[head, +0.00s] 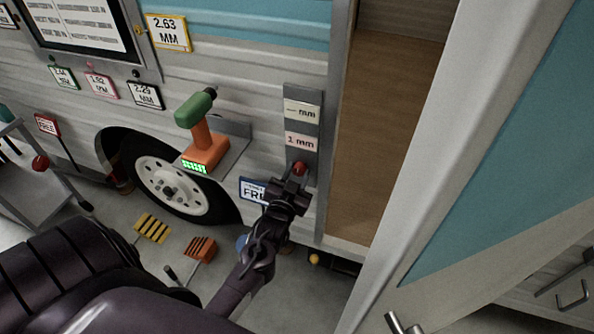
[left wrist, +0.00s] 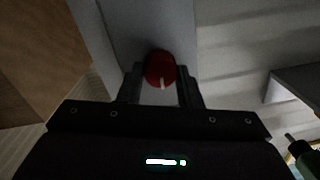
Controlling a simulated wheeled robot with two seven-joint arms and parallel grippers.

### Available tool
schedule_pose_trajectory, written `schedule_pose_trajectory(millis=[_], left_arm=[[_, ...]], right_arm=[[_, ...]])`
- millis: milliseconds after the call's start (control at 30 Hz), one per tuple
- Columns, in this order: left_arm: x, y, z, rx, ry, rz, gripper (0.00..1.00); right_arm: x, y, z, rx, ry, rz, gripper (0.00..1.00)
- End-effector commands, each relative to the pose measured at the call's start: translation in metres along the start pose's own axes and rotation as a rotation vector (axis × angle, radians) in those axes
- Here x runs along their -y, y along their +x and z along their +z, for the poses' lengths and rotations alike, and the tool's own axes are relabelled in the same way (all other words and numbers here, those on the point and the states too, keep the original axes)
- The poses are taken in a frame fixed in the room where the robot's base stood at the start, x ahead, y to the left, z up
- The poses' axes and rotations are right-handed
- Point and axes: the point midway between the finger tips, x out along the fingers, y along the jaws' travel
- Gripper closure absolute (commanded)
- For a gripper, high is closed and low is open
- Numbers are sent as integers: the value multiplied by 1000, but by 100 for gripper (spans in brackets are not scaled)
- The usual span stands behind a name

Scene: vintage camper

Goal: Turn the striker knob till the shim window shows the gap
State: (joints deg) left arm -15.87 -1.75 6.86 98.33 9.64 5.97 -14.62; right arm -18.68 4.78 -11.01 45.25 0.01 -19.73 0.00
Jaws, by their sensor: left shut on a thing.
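The red striker knob (head: 300,168) sits on a grey plate (head: 315,95) beside the camper's doorway. My left gripper (head: 294,178) is at the knob and shut on it. In the left wrist view the knob (left wrist: 160,69) is between the two fingers, with a white pointer mark toward the bottom of that picture. Above the knob, the lower window (head: 301,142) reads "1 mm" and the upper window (head: 301,112) reads "-- mm". My right gripper is not in view.
A green and orange drill (head: 203,132) stands on a small shelf (head: 232,150) left of the plate. The open camper door (head: 450,150) fills the right side. Hanging tags include a yellow-framed "2.63 MM" (head: 168,32). Wedge blocks (head: 200,249) lie on the floor by the wheel (head: 172,188).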

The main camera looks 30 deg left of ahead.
Motion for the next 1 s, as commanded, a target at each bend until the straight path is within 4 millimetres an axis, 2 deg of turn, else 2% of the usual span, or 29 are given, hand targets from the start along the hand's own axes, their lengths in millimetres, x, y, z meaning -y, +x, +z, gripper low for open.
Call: schedule_pose_trajectory(millis=[300,700,733,900,1000], left_arm=[[0,0,-1,3,-94,3,91],[0,0,-1,3,-102,3,91],[0,0,-1,3,-102,3,67],[0,0,0,3,-101,3,47],[0,0,0,3,-101,4,47]], right_arm=[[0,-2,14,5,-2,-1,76],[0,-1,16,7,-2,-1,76],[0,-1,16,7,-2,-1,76],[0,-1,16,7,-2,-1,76],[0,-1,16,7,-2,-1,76]])
